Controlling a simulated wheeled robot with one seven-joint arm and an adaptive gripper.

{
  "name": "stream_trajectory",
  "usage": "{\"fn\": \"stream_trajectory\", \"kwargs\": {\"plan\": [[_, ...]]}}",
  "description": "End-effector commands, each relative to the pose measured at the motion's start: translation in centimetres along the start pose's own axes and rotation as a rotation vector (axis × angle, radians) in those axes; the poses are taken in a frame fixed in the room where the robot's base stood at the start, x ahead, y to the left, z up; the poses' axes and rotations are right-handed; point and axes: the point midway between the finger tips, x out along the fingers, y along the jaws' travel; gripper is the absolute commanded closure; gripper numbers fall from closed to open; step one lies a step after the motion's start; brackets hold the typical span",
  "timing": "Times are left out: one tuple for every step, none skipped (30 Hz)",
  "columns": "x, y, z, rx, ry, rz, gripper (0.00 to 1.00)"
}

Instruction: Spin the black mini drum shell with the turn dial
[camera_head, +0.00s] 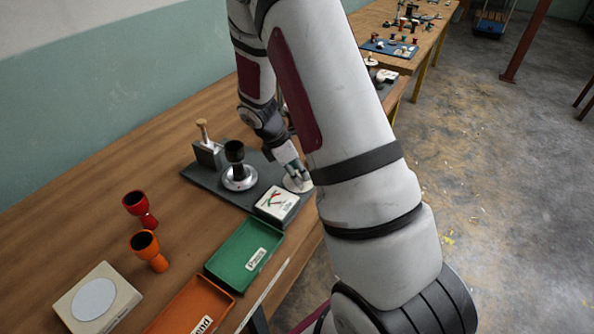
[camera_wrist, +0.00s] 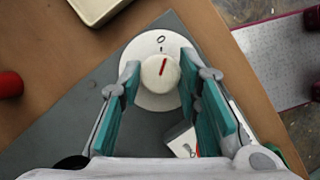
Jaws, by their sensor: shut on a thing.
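The black mini drum shell (camera_head: 235,152) stands upright on a round silver turntable (camera_head: 239,180) on a dark grey base plate (camera_head: 207,185). The turn dial (camera_wrist: 160,72) is a cream knob with a red pointer line on a white disc marked "0"; the disc (camera_head: 298,186) also shows at the plate's right end in the head view. My gripper (camera_wrist: 158,78) has its teal-padded fingers on either side of the knob and is shut on it. The red line points up and slightly right in the wrist view. In the head view my gripper (camera_head: 297,172) partly covers the dial.
A white meter box (camera_head: 276,203) stands close to the dial, and a brass-handled block (camera_head: 206,150) is at the plate's back left. Red (camera_head: 141,207) and orange (camera_head: 148,250) goblet shells, a green tray (camera_head: 245,256), an orange tray (camera_head: 193,308) and a cream scale (camera_head: 97,298) occupy the near table.

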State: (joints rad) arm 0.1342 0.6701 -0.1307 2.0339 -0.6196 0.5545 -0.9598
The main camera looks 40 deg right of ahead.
Motion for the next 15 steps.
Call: {"fn": "stream_trajectory", "kwargs": {"plan": [[0.08,0.13,-0.06,0.041,0.001,-0.016,0.97],[0.07,0.17,-0.06,0.068,0.001,-0.027,0.97],[0.09,0.18,-0.06,0.102,0.001,-0.042,0.97],[0.1,0.19,-0.06,0.129,0.001,-0.053,0.97],[0.11,0.22,-0.05,0.156,0.001,-0.064,0.97],[0.12,0.24,-0.04,0.191,0.001,-0.079,0.97],[0.14,0.24,-0.04,0.218,0.001,-0.09,0.97],[0.15,0.25,-0.02,0.244,0.0,-0.101,0.97],[0.15,0.31,-0.04,0.28,0.001,-0.115,0.97],[0.16,0.3,-0.03,0.305,0.0,-0.127,0.97],[0.17,0.31,-0.06,0.332,0.001,-0.138,0.97],[0.16,0.34,-0.04,0.366,0.0,-0.152,0.97],[0.16,0.38,-0.05,0.394,0.001,-0.162,0.97],[0.16,0.38,-0.02,0.42,0.0,-0.174,0.97],[0.18,0.38,-0.02,0.455,0.001,-0.189,0.97]]}}
